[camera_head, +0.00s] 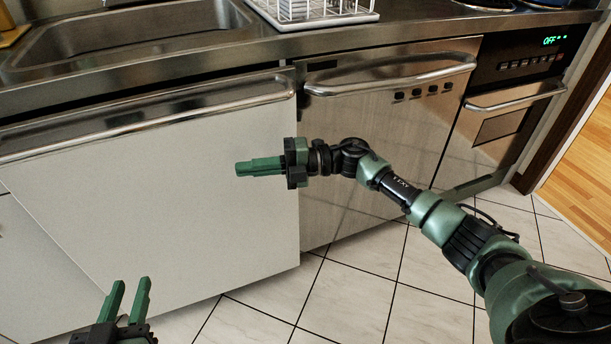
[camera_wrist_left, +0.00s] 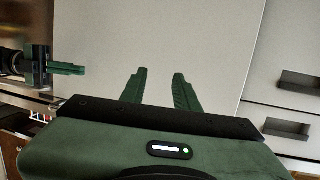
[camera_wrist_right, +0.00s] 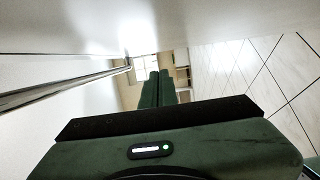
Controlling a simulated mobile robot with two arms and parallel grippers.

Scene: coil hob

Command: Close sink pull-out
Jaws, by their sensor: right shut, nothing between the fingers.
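The sink pull-out has a large white front (camera_head: 180,215) with a metal bar handle (camera_head: 150,115) along its top, below the sink. Its front seems to stand forward of the dishwasher face beside it; how far is hard to tell. My right gripper (camera_head: 238,168) is shut and empty, pointing left across the white front near its right edge. I cannot tell if it touches. The bar also shows in the right wrist view (camera_wrist_right: 70,85). My left gripper (camera_head: 131,282) is open and empty, low before the white front, which fills the middle of the left wrist view (camera_wrist_left: 205,50).
A steel dishwasher (camera_head: 370,150) with a bar handle stands right of the pull-out, then an oven (camera_head: 510,100). The sink (camera_head: 130,35) and a dish rack (camera_head: 310,10) are on the counter. Drawers with dark recesses (camera_wrist_left: 300,80) lie beside the pull-out. Tiled floor (camera_head: 350,290) is clear.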

